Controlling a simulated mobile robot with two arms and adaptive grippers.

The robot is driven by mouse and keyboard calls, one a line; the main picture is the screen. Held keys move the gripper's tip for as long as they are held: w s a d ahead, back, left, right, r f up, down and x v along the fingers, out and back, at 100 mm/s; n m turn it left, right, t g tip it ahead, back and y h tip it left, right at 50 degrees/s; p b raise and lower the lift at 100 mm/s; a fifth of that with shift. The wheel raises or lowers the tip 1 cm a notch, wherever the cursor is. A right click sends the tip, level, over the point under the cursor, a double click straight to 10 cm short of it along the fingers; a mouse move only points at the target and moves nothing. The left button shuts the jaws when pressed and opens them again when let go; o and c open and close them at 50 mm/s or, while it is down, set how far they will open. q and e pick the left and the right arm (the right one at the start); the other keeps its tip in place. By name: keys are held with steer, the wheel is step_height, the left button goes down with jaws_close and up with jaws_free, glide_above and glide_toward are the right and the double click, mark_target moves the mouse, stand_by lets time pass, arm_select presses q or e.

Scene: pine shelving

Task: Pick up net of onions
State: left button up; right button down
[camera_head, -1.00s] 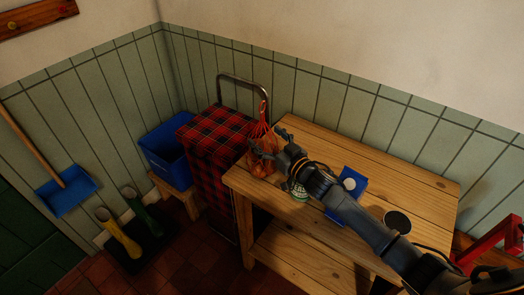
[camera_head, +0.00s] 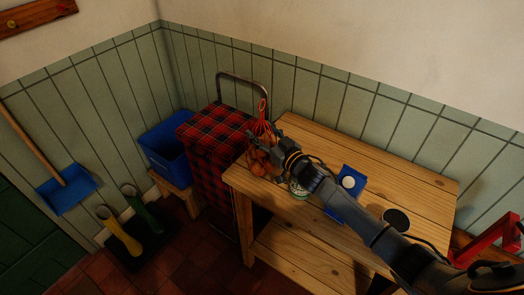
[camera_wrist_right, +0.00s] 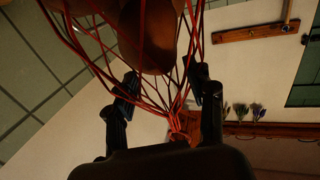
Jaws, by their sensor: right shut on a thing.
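In the right wrist view dark onions (camera_wrist_right: 147,35) and red strands fill the top, and the strands run between the two fingers of the gripper (camera_wrist_right: 163,90). Whether the net touches the bench top is hard to tell. My left gripper is out of view.
A blue box with a white round (camera_head: 348,182), a green-and-white tin (camera_head: 298,189) and a dark round thing (camera_head: 397,220) are on the bench near my arm. A red tartan trolley (camera_head: 212,135) stands close left of the net. A blue crate (camera_head: 165,146) is farther left.

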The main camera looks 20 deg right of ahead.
mark_target(264, 125)
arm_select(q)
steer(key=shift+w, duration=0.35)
arm_select(e)
steer(key=shift+w+r, duration=0.1)
steer(key=shift+r, duration=0.15)
steer(key=shift+r, duration=0.5)
step_height(264, 125, up, 2)
steer(key=shift+b, duration=0.5)
steer(key=s+r, duration=0.1)
steer(key=r, duration=0.1)
steer(key=s+r, duration=0.1)
steer(key=s, duration=0.1)
steer(key=s+r, duration=0.2)
steer(key=shift+d+r+b, duration=0.25)
steer(key=shift+r+b, duration=0.05)
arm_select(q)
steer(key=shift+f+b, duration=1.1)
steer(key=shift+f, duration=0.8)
arm_select(e)
steer(key=s+r, duration=0.4)
steer(key=s, duration=0.5)
steer(key=shift+d, duration=0.4)
